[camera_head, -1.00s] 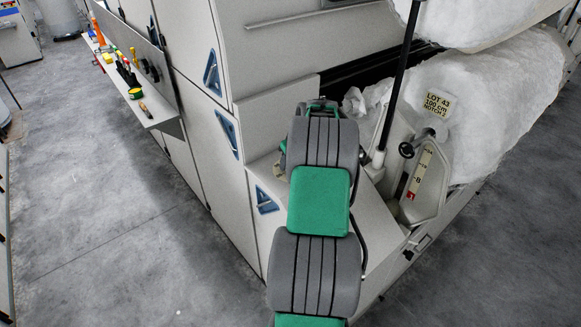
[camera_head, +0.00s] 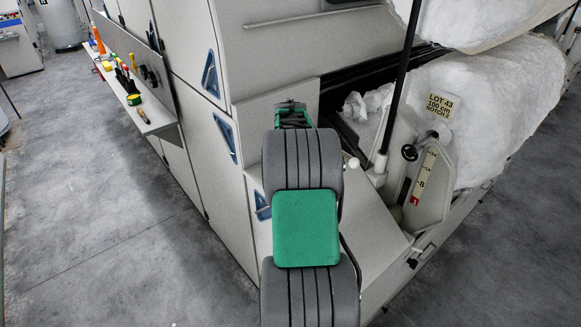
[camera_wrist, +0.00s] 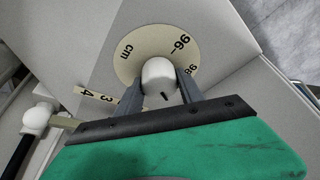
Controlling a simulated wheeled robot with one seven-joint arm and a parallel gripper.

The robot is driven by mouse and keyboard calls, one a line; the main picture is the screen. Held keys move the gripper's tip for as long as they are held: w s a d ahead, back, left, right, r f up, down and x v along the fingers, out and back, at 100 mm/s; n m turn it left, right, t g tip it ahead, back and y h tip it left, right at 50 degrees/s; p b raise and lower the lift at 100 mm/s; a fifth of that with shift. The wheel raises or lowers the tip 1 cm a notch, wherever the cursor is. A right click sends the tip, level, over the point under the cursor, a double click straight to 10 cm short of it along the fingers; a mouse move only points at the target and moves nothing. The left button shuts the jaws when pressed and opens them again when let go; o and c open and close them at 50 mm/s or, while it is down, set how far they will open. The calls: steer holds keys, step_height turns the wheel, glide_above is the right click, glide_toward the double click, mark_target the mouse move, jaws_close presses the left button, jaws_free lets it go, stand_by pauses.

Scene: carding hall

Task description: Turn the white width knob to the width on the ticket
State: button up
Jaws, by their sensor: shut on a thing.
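The white width knob (camera_wrist: 157,72) sits on a round cream dial (camera_wrist: 133,50) in the wrist view. The dial reads "cm", with "96" and "98" showing at its right; its lower part is hidden. A short black mark shows on the knob's lower side. My gripper (camera_wrist: 161,88) is shut on the knob, one finger on each side. In the head view my arm hides the knob, and only the gripper's back shows. The ticket (camera_head: 440,104) hangs on the white roll at the right and reads "LOT 43, 100 cm, NOTCH 2".
A white ball-ended lever (camera_wrist: 36,119) stands left of the dial, beside a strip numbered 3 and 4; its ball (camera_head: 352,163) shows in the head view. A black handwheel (camera_head: 410,152) and scale plate (camera_head: 423,172) are at right. A tool shelf (camera_head: 158,120) is at left.

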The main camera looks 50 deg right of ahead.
steer(key=shift+r, duration=0.1)
stand_by(0.3)
steer(key=o, duration=1.4)
steer(key=b+v, duration=0.1)
steer(key=v, duration=0.6)
steer(key=shift+a+r, duration=0.1)
steer(key=shift+r, duration=0.25)
